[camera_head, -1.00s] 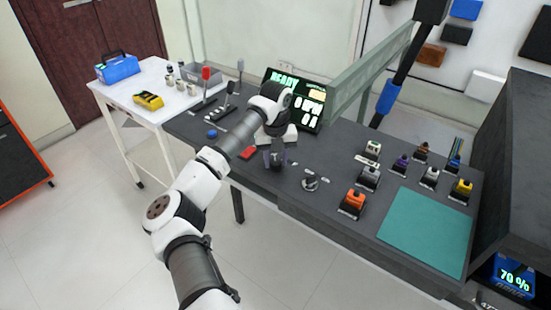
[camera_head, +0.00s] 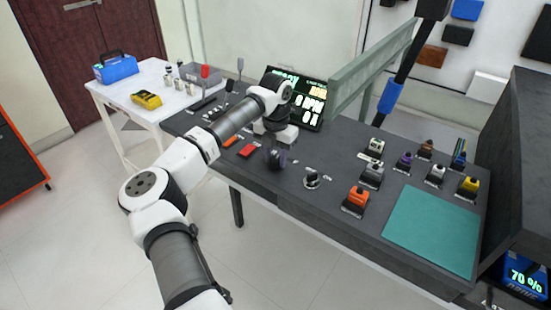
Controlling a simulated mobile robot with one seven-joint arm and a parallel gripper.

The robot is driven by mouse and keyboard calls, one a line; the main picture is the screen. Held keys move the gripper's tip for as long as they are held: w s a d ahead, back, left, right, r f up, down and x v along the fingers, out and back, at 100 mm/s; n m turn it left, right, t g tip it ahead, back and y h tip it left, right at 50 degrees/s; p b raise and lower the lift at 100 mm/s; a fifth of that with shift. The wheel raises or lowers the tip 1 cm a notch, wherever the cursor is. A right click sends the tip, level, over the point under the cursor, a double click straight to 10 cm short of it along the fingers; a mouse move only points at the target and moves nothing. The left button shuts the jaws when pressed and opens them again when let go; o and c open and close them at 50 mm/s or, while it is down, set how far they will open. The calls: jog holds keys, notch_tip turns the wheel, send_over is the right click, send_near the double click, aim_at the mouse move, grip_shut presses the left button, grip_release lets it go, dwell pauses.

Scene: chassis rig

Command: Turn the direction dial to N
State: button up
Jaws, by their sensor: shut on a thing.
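My gripper (camera_head: 276,156) is over the front middle of the dark console, below the white and dark wrist. It is shut on a dark, rounded thing at the console top, which I take to be the direction dial. The fingers and wrist hide most of it, and neither its pointer nor an N mark can be read. A second small knob (camera_head: 312,179), dark with a pale base and white labels beside it, stands free to the right of my gripper.
A lit display (camera_head: 308,97) stands behind my wrist. Several coloured blocks, including an orange one (camera_head: 357,198), stand right, near a teal mat (camera_head: 432,232). A green-grey beam (camera_head: 375,70) rises behind.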

aim_at(275, 159)
jog(key=shift+m, duration=0.6)
jog(key=o, duration=1)
jog(key=shift+r, duration=0.1)
notch_tip(275, 159, up, 14)
jog(key=shift+f+b, duration=0.15)
jog(key=shift+b, duration=0.95)
